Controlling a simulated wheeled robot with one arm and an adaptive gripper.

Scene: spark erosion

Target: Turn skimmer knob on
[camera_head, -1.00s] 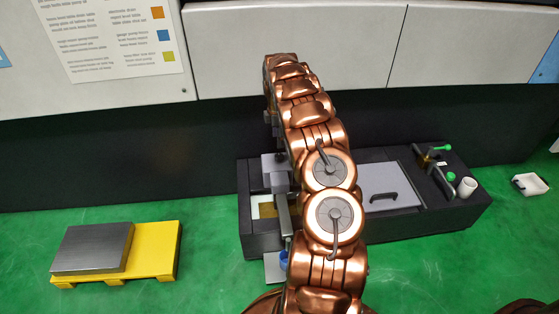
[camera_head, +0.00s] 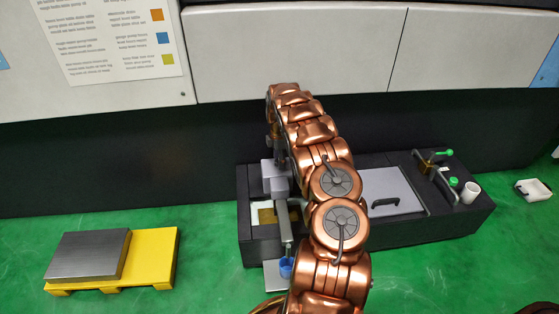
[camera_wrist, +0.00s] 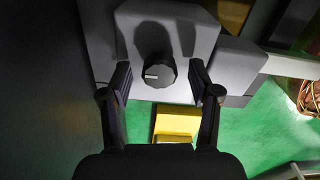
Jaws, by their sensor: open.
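A round black knob (camera_wrist: 159,70) with a white mark on its rim sits on a grey housing (camera_wrist: 197,38) in the wrist view. My gripper (camera_wrist: 160,66) is open, with one finger to the left of the knob and one to the right. Gaps show on both sides, and I see no contact. In the head view, the grey housing (camera_head: 276,184) stands at the left end of the black machine. There my arm largely hides the gripper, and I cannot make out the knob.
The black machine (camera_head: 455,223) carries a grey lid with a handle (camera_head: 390,190), green-capped fittings and a white cup (camera_head: 469,191). A blue cup (camera_head: 286,267) is at its front left. A yellow pallet (camera_head: 157,260) bears a metal block. Green floor is clear between them.

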